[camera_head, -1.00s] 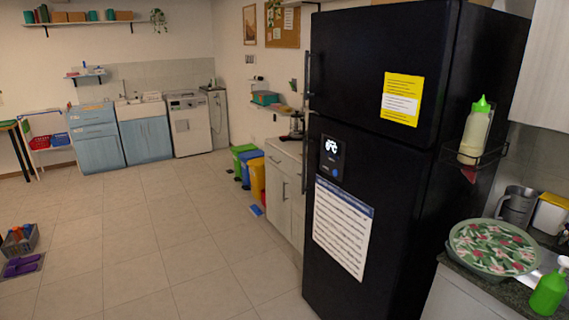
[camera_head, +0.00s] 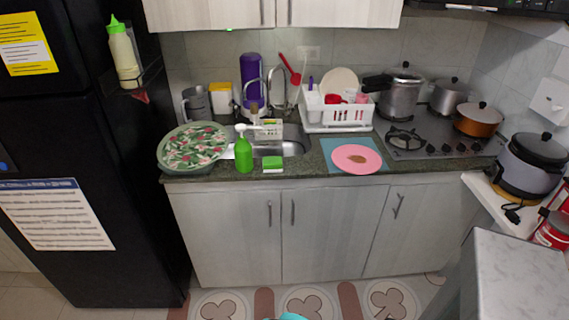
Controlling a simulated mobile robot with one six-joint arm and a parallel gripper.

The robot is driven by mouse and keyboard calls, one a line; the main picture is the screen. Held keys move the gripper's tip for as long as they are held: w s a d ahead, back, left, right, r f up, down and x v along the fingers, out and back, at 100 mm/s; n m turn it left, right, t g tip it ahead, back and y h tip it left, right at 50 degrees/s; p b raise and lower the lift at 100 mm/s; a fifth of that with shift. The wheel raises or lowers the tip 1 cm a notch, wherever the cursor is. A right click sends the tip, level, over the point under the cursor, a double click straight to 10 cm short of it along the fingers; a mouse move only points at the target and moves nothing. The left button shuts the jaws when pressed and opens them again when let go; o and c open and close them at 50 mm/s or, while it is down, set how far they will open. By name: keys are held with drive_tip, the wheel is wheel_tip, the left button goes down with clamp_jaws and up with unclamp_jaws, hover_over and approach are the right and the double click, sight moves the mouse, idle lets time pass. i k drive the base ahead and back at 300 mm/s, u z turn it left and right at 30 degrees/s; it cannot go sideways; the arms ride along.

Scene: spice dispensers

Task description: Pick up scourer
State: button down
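A small green and white block (camera_head: 273,164), which looks like the scourer, lies on the dark countertop near its front edge. It is just right of a green pump bottle (camera_head: 244,152) and in front of the sink (camera_head: 290,143). It looks apart from the bottle. My gripper is not recognisable in the view.
A floral covered bowl (camera_head: 193,147) stands left of the bottle. A pink plate (camera_head: 357,159) on a blue mat lies to the right. A white dish rack (camera_head: 337,118), pots and a stove (camera_head: 430,139) are farther right. A black fridge (camera_head: 85,150) stands left. A teal thing (camera_head: 291,316) is cut off at the bottom.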

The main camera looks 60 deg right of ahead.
sight(270, 165)
drive_tip(key=u, duration=1.05)
drive_tip(key=k, duration=0.1)
drive_tip(key=z, duration=2.55)
drive_tip(key=k, duration=0.95)
drive_tip(key=u, duration=0.15)
drive_tip(key=i, duration=0.65)
drive_tip(key=z, duration=0.05)
